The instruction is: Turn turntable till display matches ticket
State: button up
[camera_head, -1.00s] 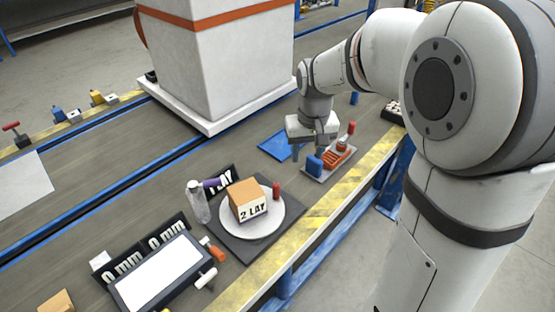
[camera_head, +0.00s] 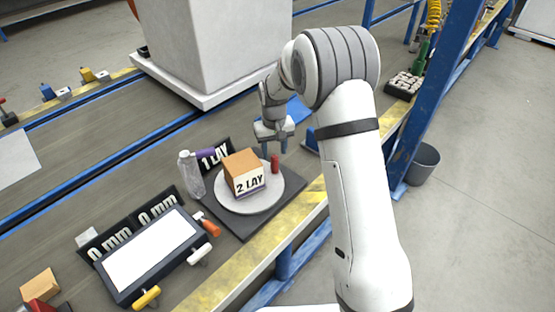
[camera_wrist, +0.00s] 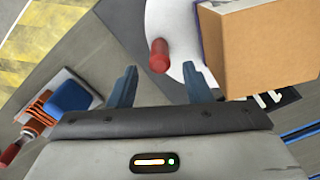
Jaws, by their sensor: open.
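The turntable (camera_head: 274,199) is a round white disc on a dark square base. A brown box (camera_head: 242,166) stands on it, its white front label reading "2 LAY". A red peg (camera_head: 275,164) stands upright near the disc's rim and also shows in the wrist view (camera_wrist: 159,56). My gripper (camera_head: 274,150) is open just behind the peg. In the wrist view the peg lies ahead of my two fingers (camera_wrist: 163,88), between them and apart from both. I cannot make out a ticket.
A clear bottle (camera_head: 191,174) stands left of the turntable. A framed white panel (camera_head: 150,250), two "0 mm" displays (camera_head: 157,211) and several coloured handles lie at front left. A tall white block (camera_head: 212,50) stands behind. A tool tray (camera_wrist: 55,105) shows in the wrist view.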

aim_at(275, 156)
jog(key=shift+f, duration=2)
jog(key=shift+c, duration=0.6)
grip_shut()
jog(key=shift+d, duration=0.4)
jog(key=shift+a, duration=0.3)
